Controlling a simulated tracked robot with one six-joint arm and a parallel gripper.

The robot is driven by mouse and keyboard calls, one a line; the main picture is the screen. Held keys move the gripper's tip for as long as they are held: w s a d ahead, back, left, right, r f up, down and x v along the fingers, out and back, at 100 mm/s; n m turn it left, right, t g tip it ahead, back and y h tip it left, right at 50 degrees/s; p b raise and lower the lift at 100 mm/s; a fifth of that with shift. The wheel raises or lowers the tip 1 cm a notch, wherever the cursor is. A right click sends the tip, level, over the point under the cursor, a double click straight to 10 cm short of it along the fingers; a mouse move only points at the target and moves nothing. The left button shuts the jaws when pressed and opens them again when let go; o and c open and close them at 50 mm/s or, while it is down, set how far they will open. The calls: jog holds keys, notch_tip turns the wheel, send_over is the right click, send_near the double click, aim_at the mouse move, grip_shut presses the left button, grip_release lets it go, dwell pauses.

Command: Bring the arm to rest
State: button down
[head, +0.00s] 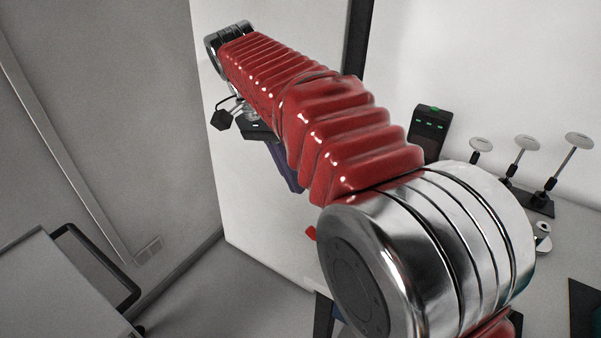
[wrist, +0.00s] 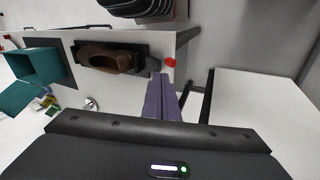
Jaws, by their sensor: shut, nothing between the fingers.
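My arm (head: 345,130), in red ribbed sleeves with silver joints, reaches up and to the left across the head view. My gripper (head: 288,172) hangs below its far end and is partly hidden behind the red sleeve. In the wrist view my gripper (wrist: 161,82) shows as two purple fingers side by side, shut with nothing between them. They appear to be in the air, apart from the things around them.
The wrist view shows a teal open box (wrist: 32,66), a brown hollow piece in a dark holder (wrist: 108,57), a red knob (wrist: 170,62) and a pale surface (wrist: 255,110). The head view shows a black device with green lights (head: 430,130) and white disc-topped stands (head: 526,143).

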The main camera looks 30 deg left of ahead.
dwell(0.3)
notch_tip(320, 180, down, 6)
jog(key=a+r+n+y, duration=0.1)
jog(key=n, duration=0.4)
jog(key=d+f+n+y, duration=0.2)
jog(key=d+n+y, duration=0.1)
jog(key=d, duration=0.7)
jog(key=s+d+r+m+t, duration=0.1)
jog(key=s+d, duration=0.3)
jog(key=d, duration=1.2)
jog(key=s+d+m+t, duration=0.4)
jog(key=d, duration=1.3)
jog(key=shift+s+r+m+y, duration=0.3)
jog(key=shift+r, duration=0.1)
jog(key=shift+s, duration=0.1)
